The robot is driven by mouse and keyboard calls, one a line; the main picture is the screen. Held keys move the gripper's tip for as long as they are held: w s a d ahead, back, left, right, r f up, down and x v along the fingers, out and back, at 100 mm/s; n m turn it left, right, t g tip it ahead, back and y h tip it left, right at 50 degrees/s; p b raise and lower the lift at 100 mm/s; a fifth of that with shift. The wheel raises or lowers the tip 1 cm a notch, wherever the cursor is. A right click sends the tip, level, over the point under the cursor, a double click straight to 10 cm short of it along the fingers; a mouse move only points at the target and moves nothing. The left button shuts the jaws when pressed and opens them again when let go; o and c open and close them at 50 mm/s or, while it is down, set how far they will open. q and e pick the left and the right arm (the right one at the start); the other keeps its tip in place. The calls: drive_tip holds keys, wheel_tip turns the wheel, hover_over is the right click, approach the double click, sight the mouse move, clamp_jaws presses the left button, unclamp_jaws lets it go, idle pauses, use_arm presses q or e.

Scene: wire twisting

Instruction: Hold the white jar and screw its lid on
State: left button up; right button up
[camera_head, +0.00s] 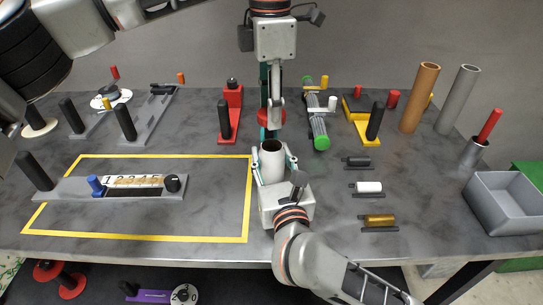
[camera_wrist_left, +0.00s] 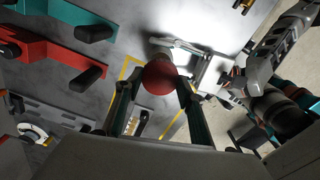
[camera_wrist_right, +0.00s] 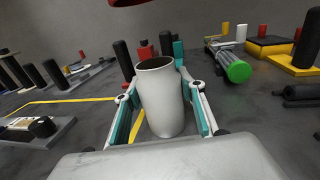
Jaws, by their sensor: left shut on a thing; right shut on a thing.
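The white jar (camera_head: 271,162) stands upright with its open mouth up. My right gripper (camera_head: 273,170) is shut on it, with one finger on each side, as the right wrist view shows the jar (camera_wrist_right: 162,100). The red lid (camera_head: 278,118) is held in my left gripper (camera_head: 270,112), which points down from above. The left wrist view shows the round lid (camera_wrist_left: 160,77) between the left fingertips. In the right wrist view the lid's edge (camera_wrist_right: 133,2) is above the jar's mouth and apart from it. The lid's underside is mostly hidden.
A red stand (camera_head: 232,115) with black posts is left of the grippers. A green-ended roller (camera_head: 320,130) is close on the right. Small cylinders on racks (camera_head: 368,188) lie right of the jar. A yellow-outlined area (camera_head: 215,170) holds a dial board (camera_head: 75,190). A grey bin (camera_head: 505,205) is far right.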

use_arm(q)
approach(272, 163)
drive_tip(key=shift+w+a+f, duration=0.2)
drive_tip(key=shift+w+f, duration=0.9)
drive_tip(key=shift+w, duration=0.25)
drive_tip(key=shift+f, duration=0.95)
drive_tip(key=shift+f, duration=0.55)
drive_tip(key=m, duration=0.5)
drive_tip(key=shift+w+m, duration=0.1)
drive_tip(key=shift+m, duration=0.2)
drive_tip(key=m, duration=1.2)
drive_tip(key=shift+d, duration=0.15)
drive_tip(key=m, duration=0.5)
